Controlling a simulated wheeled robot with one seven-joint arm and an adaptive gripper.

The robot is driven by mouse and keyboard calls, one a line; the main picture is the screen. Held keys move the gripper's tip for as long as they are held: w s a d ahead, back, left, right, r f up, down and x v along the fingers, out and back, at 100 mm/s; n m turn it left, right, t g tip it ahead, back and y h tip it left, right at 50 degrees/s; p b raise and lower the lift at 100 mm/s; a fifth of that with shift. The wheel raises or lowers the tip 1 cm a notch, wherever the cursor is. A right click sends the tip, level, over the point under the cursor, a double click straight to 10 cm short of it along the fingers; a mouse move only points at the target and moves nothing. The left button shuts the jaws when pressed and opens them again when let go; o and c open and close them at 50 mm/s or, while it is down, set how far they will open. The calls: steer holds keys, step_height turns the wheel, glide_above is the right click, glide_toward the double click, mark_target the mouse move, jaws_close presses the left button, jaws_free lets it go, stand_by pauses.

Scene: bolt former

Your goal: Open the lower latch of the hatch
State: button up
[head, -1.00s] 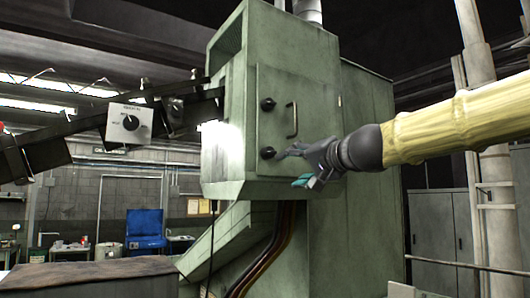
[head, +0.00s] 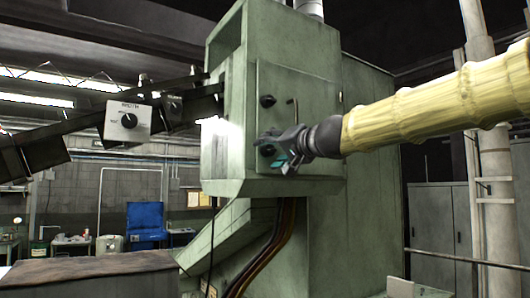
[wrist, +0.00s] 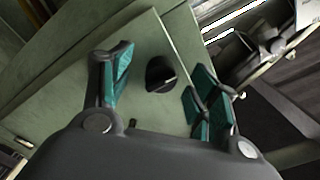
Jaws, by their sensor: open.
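The hatch (head: 285,82) is a flat green panel on the green machine, and it looks shut. Its black round upper latch (head: 267,101) is in clear view. The black lower latch (head: 266,150) is below it, partly covered by my gripper (head: 275,149). In the wrist view a black knob (wrist: 160,74), which looks like the lower latch, stands between and beyond the teal pads of my gripper (wrist: 160,88). My gripper is open, with a finger on either side of the knob in that view. I cannot tell whether either finger touches it.
A bar handle (head: 296,112) on the hatch is partly hidden behind my gripper and arm. A dark slanted beam with a switch box (head: 127,121) reaches the machine from the left. Grey cabinets (head: 440,215) stand at the right.

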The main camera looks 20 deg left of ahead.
steer(key=shift+s+d+r+n, duration=0.1)
steer(key=shift+s+d+n, duration=0.1)
steer(key=shift+n, duration=0.6)
steer(key=shift+w+a+n, duration=0.15)
steer(key=shift+a+n, duration=0.05)
steer(key=shift+n, duration=0.8)
steer(key=shift+f+n+b, duration=0.25)
steer(key=shift+n+b, duration=0.05)
steer(key=shift+b, duration=0.3)
steer(key=shift+d+n+b, duration=0.15)
steer(key=shift+n+b, duration=0.4)
steer(key=shift+n, duration=0.05)
steer(key=shift+n+b, duration=0.7)
steer(key=shift+b, duration=0.1)
steer(key=shift+n+b, duration=0.6)
steer(key=shift+n, duration=0.1)
steer(key=shift+r+n+b, duration=0.15)
steer(key=shift+n+b, duration=0.15)
steer(key=shift+n, duration=0.2)
